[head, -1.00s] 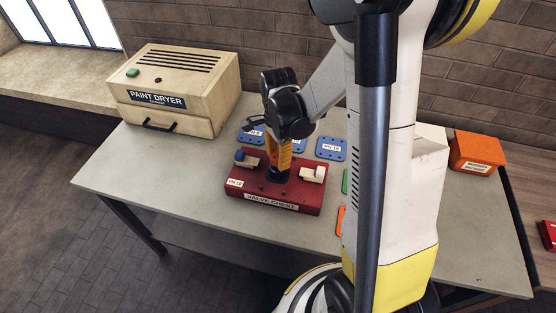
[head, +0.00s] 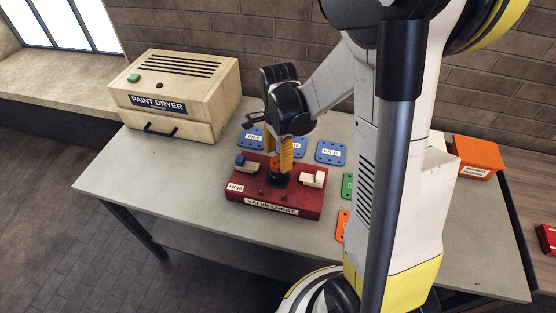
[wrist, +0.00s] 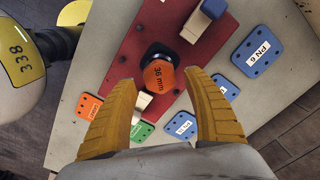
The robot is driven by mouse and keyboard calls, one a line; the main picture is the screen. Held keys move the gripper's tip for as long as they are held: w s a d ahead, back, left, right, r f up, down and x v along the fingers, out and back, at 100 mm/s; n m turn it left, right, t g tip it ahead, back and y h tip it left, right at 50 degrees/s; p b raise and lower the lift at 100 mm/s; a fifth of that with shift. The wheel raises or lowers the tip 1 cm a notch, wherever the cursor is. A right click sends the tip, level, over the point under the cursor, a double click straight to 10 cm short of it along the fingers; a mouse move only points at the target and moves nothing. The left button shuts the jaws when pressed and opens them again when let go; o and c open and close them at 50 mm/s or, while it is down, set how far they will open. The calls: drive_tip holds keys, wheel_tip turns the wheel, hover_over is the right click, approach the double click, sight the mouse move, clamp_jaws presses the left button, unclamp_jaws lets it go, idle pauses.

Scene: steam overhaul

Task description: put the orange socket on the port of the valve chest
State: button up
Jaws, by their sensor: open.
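The orange socket (wrist: 159,76), marked 36 mm, stands at the black port (wrist: 161,50) of the red valve chest (wrist: 125,40). In the head view, the orange socket (head: 276,167) shows partly behind my finger, on the middle of the valve chest (head: 300,201). My gripper (head: 279,152) is above the chest, with its yellow fingers spread. In the wrist view, the fingertips (wrist: 160,82) are wide apart, one on each side of the socket, with gaps to it. How fully the socket is seated is hard to tell.
A blue-knobbed lever (head: 243,163) and a white-knobbed lever (head: 315,179) flank the port. Blue plates (head: 331,152) lie behind the chest, with green (head: 347,186) and orange plates (head: 342,224) to its right. The paint dryer (head: 180,90) stands at left, an orange box (head: 477,158) at right.

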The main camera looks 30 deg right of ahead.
wheel_tip(320, 180, up, 9)
drive_tip(key=p, duration=0.2)
drive_tip(key=s+a+r+n+t, duration=0.7)
drive_tip(key=s+a+r+n, duration=0.2)
drive_tip(key=n, duration=0.9)
drive_tip(key=shift+s+a+r, duration=0.15)
drive_tip(key=shift+s+r, duration=0.45)
drive_tip(key=shift+s, duration=0.05)
